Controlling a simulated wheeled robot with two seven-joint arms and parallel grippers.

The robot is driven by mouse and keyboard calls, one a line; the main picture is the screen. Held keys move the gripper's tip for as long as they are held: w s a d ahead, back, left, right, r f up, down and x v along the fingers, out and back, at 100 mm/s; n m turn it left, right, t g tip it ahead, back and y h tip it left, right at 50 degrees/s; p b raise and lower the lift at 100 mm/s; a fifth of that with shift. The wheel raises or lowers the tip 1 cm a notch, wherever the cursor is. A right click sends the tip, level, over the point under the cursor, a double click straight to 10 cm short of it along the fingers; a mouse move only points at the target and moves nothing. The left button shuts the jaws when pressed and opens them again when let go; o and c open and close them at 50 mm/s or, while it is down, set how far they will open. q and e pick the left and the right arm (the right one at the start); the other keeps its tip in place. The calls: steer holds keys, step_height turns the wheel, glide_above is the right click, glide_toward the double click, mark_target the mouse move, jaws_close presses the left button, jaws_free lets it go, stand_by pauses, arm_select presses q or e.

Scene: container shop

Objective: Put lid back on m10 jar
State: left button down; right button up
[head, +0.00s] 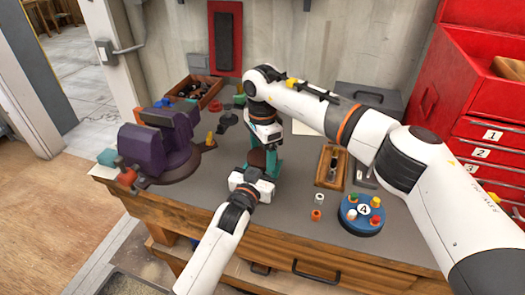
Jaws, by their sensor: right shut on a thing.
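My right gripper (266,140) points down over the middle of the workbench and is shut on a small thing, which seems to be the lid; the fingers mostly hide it. I cannot make out an M10 label, or whether lid and jar touch. My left gripper (252,178) comes in from the front, close to the brown thing; its fingers are hidden behind its white body, so its opening does not show.
A purple vise (160,143) stands at the left of the workbench (215,185). A wooden tray (331,166), a blue round holder numbered 4 (361,214) and small orange and white pieces lie at right. A red drawer cabinet (485,130) bounds the right side. A wooden box (194,92) is at the back.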

steer(key=m, duration=0.3)
steer(key=o, duration=1.1)
steer(key=shift+c, duration=0.2)
steer(key=shift+r, duration=0.1)
steer(key=shift+r, duration=2.2)
steer(key=shift+c, duration=0.3)
